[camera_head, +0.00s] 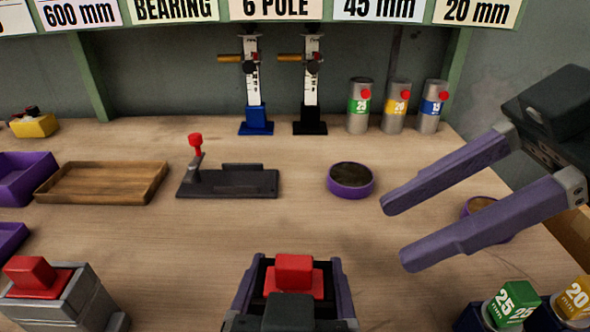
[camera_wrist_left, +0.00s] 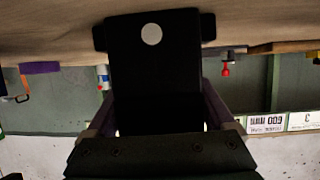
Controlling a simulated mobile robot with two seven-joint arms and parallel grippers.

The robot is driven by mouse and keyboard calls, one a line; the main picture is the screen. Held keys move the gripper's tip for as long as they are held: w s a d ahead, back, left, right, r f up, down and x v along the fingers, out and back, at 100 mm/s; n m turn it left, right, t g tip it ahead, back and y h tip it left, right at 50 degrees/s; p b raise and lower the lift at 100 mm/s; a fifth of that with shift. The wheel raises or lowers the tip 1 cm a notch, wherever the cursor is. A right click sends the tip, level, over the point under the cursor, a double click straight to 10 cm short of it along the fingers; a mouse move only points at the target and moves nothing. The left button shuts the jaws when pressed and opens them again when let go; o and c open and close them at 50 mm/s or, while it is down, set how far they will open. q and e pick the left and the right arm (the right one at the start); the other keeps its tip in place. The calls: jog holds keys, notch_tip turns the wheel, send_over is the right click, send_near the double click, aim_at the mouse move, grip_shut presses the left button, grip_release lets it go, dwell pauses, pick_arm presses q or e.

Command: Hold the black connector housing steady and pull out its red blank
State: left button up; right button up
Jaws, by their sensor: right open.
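The black connector housing (camera_head: 262,275) is at the bottom middle of the head view. Its red blank (camera_head: 295,271) sits in it and stands up above its top. My left gripper's purple fingers lie along both sides of the housing and hold it; a dark part of my left arm covers its near side. In the left wrist view the housing (camera_wrist_left: 152,70) is a black block with a white dot, between the purple fingers (camera_wrist_left: 160,112). The red blank is hidden there. My right gripper (camera_head: 399,233) is open and empty, to the right of the housing and apart from the blank.
A grey block with a red top (camera_head: 60,295) stands front left. A wooden tray (camera_head: 103,195), a black fixture with a red knob (camera_head: 245,185) and a purple round dish (camera_head: 350,190) stand mid-table. Colour-banded canisters (camera_head: 396,110) stand at the back. Labelled blocks (camera_head: 512,305) stand front right.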

pick_arm(q)
jog(key=c, duration=1.2)
jog(key=shift+c, duration=0.2)
